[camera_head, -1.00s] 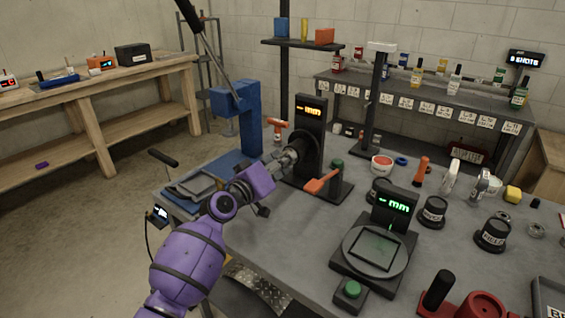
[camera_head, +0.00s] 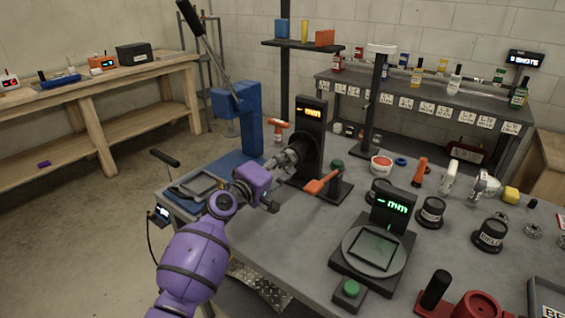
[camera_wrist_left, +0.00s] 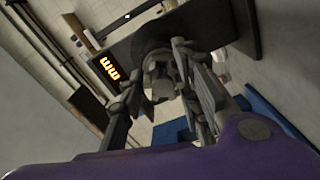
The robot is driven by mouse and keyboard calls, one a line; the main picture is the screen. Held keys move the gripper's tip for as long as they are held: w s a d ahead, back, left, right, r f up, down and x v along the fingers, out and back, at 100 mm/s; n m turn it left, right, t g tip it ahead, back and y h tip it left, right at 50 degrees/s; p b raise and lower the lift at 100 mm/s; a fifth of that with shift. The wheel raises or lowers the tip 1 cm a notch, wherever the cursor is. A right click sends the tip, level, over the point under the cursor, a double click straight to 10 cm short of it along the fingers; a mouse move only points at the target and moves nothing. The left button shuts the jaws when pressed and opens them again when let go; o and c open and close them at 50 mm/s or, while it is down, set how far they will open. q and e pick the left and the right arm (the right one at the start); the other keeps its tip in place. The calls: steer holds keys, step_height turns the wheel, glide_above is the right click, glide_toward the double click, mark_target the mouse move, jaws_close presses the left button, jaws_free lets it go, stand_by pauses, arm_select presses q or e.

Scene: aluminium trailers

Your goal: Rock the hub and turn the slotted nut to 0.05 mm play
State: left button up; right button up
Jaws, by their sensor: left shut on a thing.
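The hub (camera_head: 309,152) is a dark round part on the front of a black stand with an orange "mm" display (camera_head: 310,112). My purple left arm comes in from the lower left. Its gripper (camera_head: 291,155) is at the hub's centre, shut on a small grey part there. In the left wrist view the fingers (camera_wrist_left: 165,90) sit either side of this part, and the orange display (camera_wrist_left: 109,68) shows tilted. I cannot tell the nut's slots. The display shows a dash and no number. My right gripper is not in view.
A blue press (camera_head: 238,120) is behind on the left. A round gauge plate (camera_head: 375,252) with a green display and several dark pots fill the bench's right side.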

arm_select(q)
steer(key=shift+w+r, duration=0.1)
steer(key=shift+r, duration=0.45)
steer(key=o, duration=1)
steer(key=shift+o, duration=0.3)
steer(key=shift+f, duration=0.35)
steer(key=shift+a, duration=0.1)
steer(key=shift+s+a+f, duration=0.1)
steer(key=shift+s+a, duration=0.1)
steer(key=shift+s, duration=0.2)
steer(key=v, duration=1.1)
